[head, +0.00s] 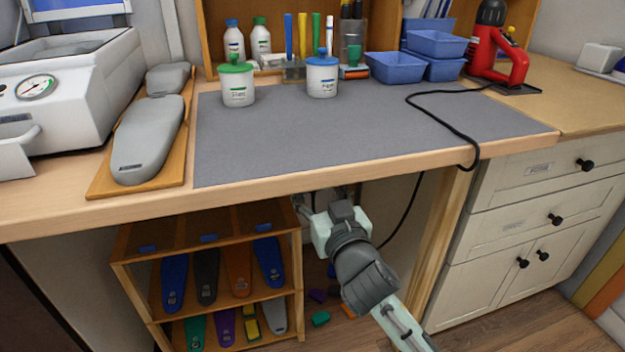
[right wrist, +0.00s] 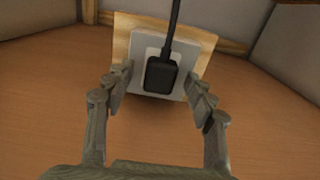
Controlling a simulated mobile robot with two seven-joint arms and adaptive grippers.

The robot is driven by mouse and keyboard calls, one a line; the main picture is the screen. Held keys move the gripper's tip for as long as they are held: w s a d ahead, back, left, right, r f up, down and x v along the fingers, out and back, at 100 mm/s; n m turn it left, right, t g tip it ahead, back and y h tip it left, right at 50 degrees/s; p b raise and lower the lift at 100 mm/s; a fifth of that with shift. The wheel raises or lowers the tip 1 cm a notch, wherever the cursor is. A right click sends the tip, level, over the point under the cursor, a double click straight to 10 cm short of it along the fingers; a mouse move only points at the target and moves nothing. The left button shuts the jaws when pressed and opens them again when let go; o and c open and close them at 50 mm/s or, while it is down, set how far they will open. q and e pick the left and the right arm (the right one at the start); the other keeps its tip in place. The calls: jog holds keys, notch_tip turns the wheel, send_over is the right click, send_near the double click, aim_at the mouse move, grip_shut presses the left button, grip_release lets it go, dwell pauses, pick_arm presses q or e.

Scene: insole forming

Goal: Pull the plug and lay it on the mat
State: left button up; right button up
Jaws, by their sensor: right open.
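The black plug (right wrist: 161,76) sits in a light grey wall socket (right wrist: 140,74) under the table, its cord rising from it in the right wrist view. My right gripper (right wrist: 158,88) is open, with one finger on each side of the plug and a gap on both sides. In the head view my right arm reaches under the table's front edge, and its gripper (head: 325,208) is partly hidden by the edge; the plug is not visible there. The grey mat (head: 300,140) lies on the tabletop. My left gripper is not in view.
The black cord (head: 455,128) runs from the red heat tool (head: 497,55) over the mat and down the front edge. Two white jars (head: 237,90) stand on the mat's back. Shelves of insoles (head: 205,240) stand below at left. The mat's middle is clear.

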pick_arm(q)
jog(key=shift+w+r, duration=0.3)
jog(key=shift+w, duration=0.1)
pick_arm(e)
jog(key=shift+c, duration=0.7)
grip_shut()
pick_arm(q)
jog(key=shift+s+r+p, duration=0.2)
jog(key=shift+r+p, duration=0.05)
jog(key=shift+p, duration=0.2)
pick_arm(e)
jog(key=v, duration=0.6)
jog(key=shift+s, duration=0.1)
dwell(0.4)
